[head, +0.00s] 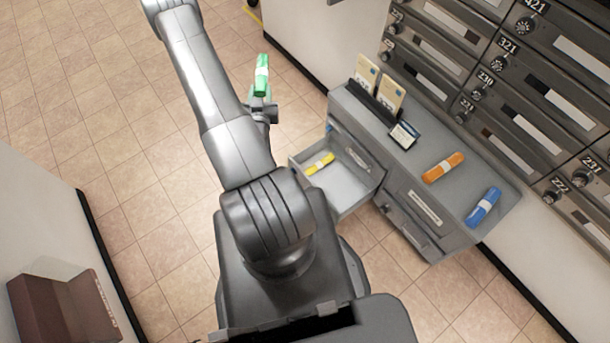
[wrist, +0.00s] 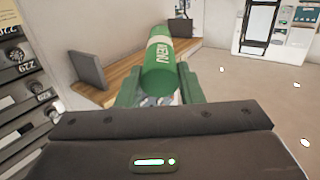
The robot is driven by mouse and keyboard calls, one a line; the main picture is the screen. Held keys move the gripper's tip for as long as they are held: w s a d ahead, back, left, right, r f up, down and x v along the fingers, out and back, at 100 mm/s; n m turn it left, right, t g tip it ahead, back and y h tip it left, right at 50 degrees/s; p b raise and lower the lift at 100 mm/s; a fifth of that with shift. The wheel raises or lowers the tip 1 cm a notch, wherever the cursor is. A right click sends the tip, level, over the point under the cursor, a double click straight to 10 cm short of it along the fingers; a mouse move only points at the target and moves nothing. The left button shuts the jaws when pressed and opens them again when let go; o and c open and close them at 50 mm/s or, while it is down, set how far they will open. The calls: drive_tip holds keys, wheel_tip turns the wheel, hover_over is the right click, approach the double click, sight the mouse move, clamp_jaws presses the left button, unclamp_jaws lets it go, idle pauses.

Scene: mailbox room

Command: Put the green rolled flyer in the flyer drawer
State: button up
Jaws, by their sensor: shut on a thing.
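The green rolled flyer (head: 261,75) has a pale band and is held upright above the floor, left of the cabinet, in the head view. My gripper (head: 262,103) is shut on its lower part. In the wrist view the flyer (wrist: 171,62) stands between the green fingers of my gripper (wrist: 160,92), which hide its lower end. The flyer drawer (head: 337,182) is pulled open from the grey cabinet and holds a yellow rolled flyer (head: 320,163). My gripper is apart from the drawer, beyond it and to its left.
An orange roll (head: 443,167) and a blue roll (head: 483,206) lie on the cabinet top (head: 415,168). A card holder (head: 375,98) with cards stands at its far end. Mailboxes (head: 520,85) line the right wall. A brown box-like object (head: 62,308) is at lower left. Tiled floor (head: 110,125) is clear on the left.

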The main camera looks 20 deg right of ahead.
drive_tip(key=s+d+f+m+g+h+b, duration=0.35)
drive_tip(key=f+b, duration=0.45)
drive_tip(key=f, duration=0.3)
drive_tip(key=s+d+f+m+g+h+b, duration=0.4)
drive_tip(key=f+b, duration=0.4)
drive_tip(key=f, duration=0.4)
drive_tip(key=s+d+f+m+g+h+b, duration=0.35)
drive_tip(key=s+f+b, duration=0.3)
drive_tip(key=f, duration=0.45)
drive_tip(key=w+d+f+b, duration=0.4)
drive_tip(key=d+f+b, duration=0.2)
drive_tip(key=f, duration=0.2)
drive_tip(key=shift+d+f+y+b, duration=0.15)
drive_tip(key=shift+f+y+b, duration=0.15)
drive_tip(key=shift+b, duration=0.1)
drive_tip(key=o, duration=1)
drive_tip(key=shift+o, duration=0.2)
drive_tip(key=p+v, duration=0.3)
drive_tip(key=v, duration=1.1)
drive_tip(key=shift+p, duration=0.4)
